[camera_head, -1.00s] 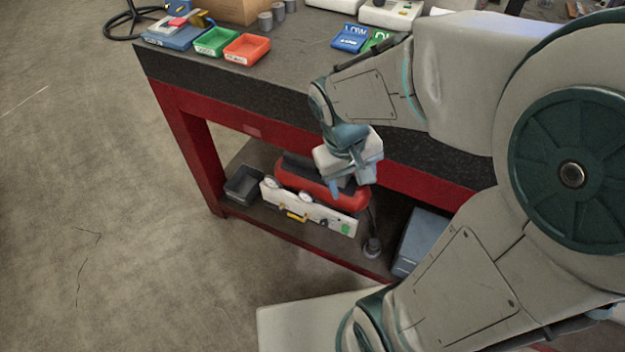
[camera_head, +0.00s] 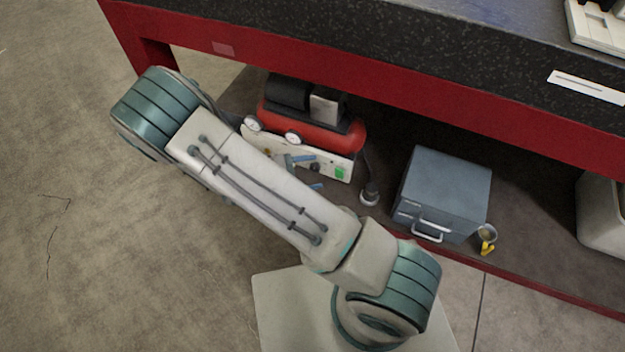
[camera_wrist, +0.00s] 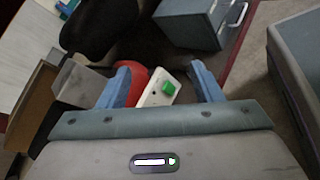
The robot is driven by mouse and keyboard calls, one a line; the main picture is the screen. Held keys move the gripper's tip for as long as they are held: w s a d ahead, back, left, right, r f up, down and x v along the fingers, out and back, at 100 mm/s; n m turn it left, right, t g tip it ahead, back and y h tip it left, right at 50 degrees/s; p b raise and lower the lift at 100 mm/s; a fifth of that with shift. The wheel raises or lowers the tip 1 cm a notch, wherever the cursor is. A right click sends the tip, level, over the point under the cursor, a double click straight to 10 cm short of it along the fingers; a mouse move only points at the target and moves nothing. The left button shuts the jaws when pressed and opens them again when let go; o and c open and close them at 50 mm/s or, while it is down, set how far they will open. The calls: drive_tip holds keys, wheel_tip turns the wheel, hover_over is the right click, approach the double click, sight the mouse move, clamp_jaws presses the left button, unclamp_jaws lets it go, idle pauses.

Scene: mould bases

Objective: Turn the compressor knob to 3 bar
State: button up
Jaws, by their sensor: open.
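The compressor (camera_head: 345,133) is a red tank with a dark motor on top. It stands on the shelf under the bench. Its white front panel (camera_head: 345,163) has two round gauges (camera_head: 293,138) and a green switch (camera_head: 340,173). A small dark round part (camera_head: 315,167) between my fingers may be the knob; its setting is not readable. My gripper (camera_head: 317,172) is open in front of the panel, with blue fingers pointing toward it. In the wrist view, the panel (camera_wrist: 153,97) and green switch (camera_wrist: 169,88) show between the open fingers (camera_wrist: 160,66); I cannot tell whether they touch anything.
The red bench edge (camera_head: 400,95) runs above my gripper. A grey-blue drawer box (camera_head: 445,185) stands on the shelf to the right, with a yellow-handled item (camera_head: 487,240) beside it. Open floor (camera_head: 60,150) lies left.

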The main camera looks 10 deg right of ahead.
sight(314, 169)
drive_tip(key=w+a+f+n+t+y+b, duration=0.15)
drive_tip(key=f+n+t+b, duration=0.35)
drive_tip(key=f, duration=0.6)
drive_tip(key=w+a+f+n+t+y+b, duration=0.1)
drive_tip(key=a+f+n+t+b, duration=0.2)
drive_tip(key=f+n+t, duration=0.6)
drive_tip(key=w+d+g+b, duration=0.1)
drive_tip(key=w+d, duration=0.1)
drive_tip(key=w, duration=0.1)
drive_tip(key=w+d+f+m+g+b, duration=0.1)
drive_tip(key=w+d+b, duration=0.1)
drive_tip(key=w+d, duration=0.1)
drive_tip(key=w+d+f+b, duration=0.1)
drive_tip(key=w+d, duration=0.2)
drive_tip(key=w, duration=0.1)
drive_tip(key=shift+w+f+m+g, duration=0.1)
drive_tip(key=shift+w+m+g, duration=0.05)
drive_tip(key=shift+m+g, duration=0.25)
drive_tip(key=shift+w+d, duration=0.25)
drive_tip(key=shift+w, duration=0.25)
drive_tip(key=c, duration=1)
